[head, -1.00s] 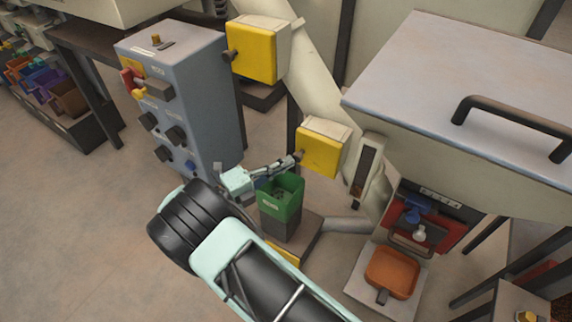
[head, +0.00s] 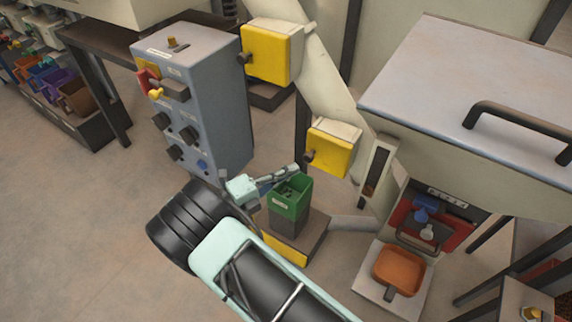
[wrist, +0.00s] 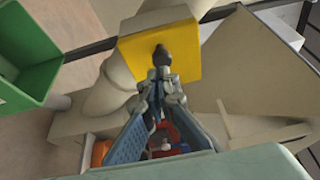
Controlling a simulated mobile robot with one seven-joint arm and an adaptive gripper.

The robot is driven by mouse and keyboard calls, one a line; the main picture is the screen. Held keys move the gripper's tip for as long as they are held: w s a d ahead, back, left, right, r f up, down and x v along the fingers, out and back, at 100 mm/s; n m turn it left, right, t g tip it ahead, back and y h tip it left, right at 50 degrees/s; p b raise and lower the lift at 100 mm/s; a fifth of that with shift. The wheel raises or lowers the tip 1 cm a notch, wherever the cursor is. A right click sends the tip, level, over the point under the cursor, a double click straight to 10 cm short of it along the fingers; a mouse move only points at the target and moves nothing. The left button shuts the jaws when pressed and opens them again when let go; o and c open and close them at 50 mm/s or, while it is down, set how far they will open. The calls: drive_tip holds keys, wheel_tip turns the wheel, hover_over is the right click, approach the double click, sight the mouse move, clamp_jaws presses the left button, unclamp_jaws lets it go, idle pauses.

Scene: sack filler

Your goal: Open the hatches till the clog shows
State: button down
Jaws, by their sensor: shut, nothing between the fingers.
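The upper yellow hatch (head: 266,54) sits on the cream sloping chute (head: 325,75), with a dark knob on its left side. The lower yellow hatch (head: 328,153) sits further down the chute, with its own dark knob (head: 309,156). Both hatches look closed, and no clog shows. My gripper (head: 296,169) is shut and empty, just below and left of the lower knob. In the wrist view the fingertips (wrist: 160,78) point at the dark knob (wrist: 160,56) on the yellow hatch face (wrist: 185,55). I cannot tell whether they touch it.
A green bin (head: 290,198) stands under my gripper; it also shows in the wrist view (wrist: 25,65). A grey control cabinet (head: 195,100) stands left. A hopper with a black handle (head: 520,125) fills the right. An orange scoop-like pan (head: 398,270) lies below it.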

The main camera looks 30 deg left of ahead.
drive_tip(key=s+a, duration=0.7)
drive_tip(key=s, duration=0.1)
